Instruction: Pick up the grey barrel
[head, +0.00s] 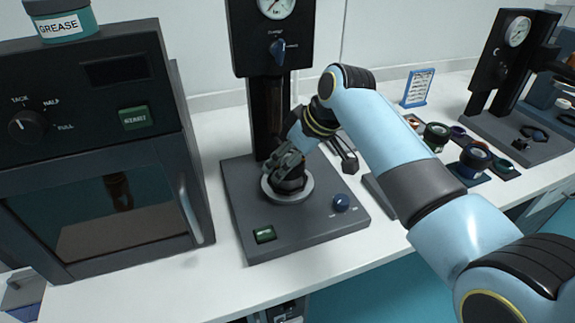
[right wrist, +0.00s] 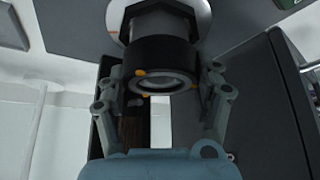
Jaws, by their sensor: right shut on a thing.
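A dark barrel (head: 291,184) sits on the round pale plate (head: 271,196) of the middle press. My right gripper (head: 288,166) is shut on it from above and behind, and its fingers hide part of it. In the right wrist view the barrel (right wrist: 160,62) shows a black ring with orange marks, a glass-like opening and a lighter grey section beyond. The fingers of the right gripper (right wrist: 160,88) stand on both sides of it. I cannot tell whether the barrel is clear of the plate. My left gripper is not in view.
The press column (head: 268,115) rises close behind the gripper. A dark oven (head: 95,150) with a grease tin (head: 62,22) on top stands left. Several lens parts (head: 475,157) lie right of my arm, with a blue-framed card (head: 418,88) behind. Another press (head: 525,140) stands far right.

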